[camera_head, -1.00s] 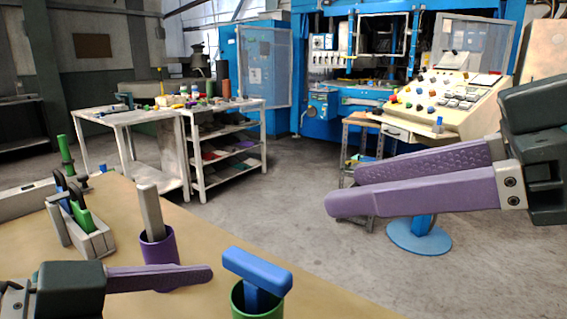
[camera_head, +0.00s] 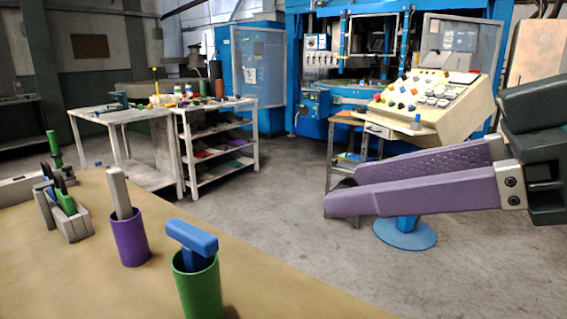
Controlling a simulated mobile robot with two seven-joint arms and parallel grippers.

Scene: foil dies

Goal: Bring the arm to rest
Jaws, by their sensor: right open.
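My right gripper (camera_head: 340,192) comes in from the right edge with its two purple fingers apart and nothing between them. It hangs in the air, clear of the table (camera_head: 95,285) and to the right of it. My left gripper is not in view.
On the table stand a green cup (camera_head: 198,290) with a blue T-shaped tool (camera_head: 193,240), a purple cup (camera_head: 131,242) with a grey bar (camera_head: 120,190), and a grey rack (camera_head: 70,222) with tools. A blue round stool base (camera_head: 405,235) stands on the floor behind the right gripper.

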